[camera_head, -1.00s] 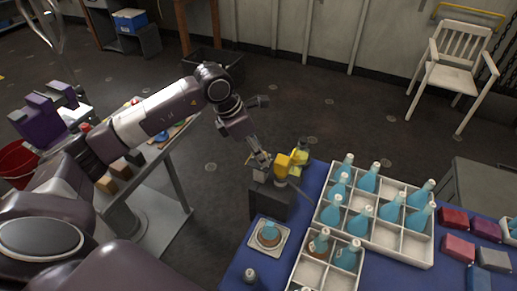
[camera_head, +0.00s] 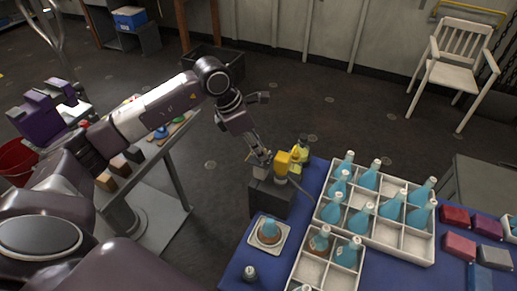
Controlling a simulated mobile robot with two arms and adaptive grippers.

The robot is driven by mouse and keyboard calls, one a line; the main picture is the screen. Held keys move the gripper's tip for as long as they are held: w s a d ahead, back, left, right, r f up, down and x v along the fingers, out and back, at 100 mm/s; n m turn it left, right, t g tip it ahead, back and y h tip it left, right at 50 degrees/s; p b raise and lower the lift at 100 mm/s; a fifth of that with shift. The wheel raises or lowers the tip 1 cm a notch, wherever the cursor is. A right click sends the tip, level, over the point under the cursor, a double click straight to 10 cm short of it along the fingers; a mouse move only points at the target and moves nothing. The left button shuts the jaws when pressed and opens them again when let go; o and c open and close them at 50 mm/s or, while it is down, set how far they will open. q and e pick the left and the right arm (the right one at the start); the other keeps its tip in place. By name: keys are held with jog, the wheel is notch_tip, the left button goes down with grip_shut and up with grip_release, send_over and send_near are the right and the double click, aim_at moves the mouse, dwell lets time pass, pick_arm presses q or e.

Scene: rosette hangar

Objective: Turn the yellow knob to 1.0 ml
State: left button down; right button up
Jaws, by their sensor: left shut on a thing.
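The yellow knob (camera_head: 282,164) sits on top of a dark box-shaped dispenser (camera_head: 270,198) at the left back edge of the blue table. A yellow-capped bottle (camera_head: 301,147) stands right behind it. My left gripper (camera_head: 262,160) reaches down from the left to the top of the dispenser, right beside the knob's left side. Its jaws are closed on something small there. The fingertips are partly hidden, and any scale on the knob is too small to read. My right gripper is not in view.
A flask stands on a white square plate (camera_head: 280,248) in front of the dispenser. White divided crates (camera_head: 405,256) with several blue flasks fill the table's middle. Red and grey blocks (camera_head: 458,247) lie at right. A side table with small objects stands under my left arm.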

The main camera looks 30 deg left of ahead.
pick_arm(q)
jog(key=m+b, duration=0.2)
jog(key=m, duration=0.1)
jog(key=shift+w+a+g+h, duration=0.1)
jog(key=shift+w+g+h, duration=0.05)
jog(key=shift+g+h, duration=0.2)
jog(key=shift+w+r+m+g+h+b, duration=0.15)
jog(key=shift+m+g+b, duration=0.3)
jog(key=shift+m, duration=0.5)
jog(key=shift+f+m+g+h+b, duration=0.1)
jog(key=shift+m+g+h+b, duration=0.15)
jog(key=shift+m+b, duration=0.5)
jog(key=shift+r+m, duration=0.1)
jog(key=shift+m, duration=0.3)
jog(key=c, duration=1.7)
grip_release()
jog(key=shift+o, duration=0.2)
jog(key=shift+a+r, duration=0.15)
jog(key=w+v, duration=0.1)
jog(key=v, duration=1)
jog(key=shift+s+r, duration=0.3)
jog(key=shift+s, duration=0.2)
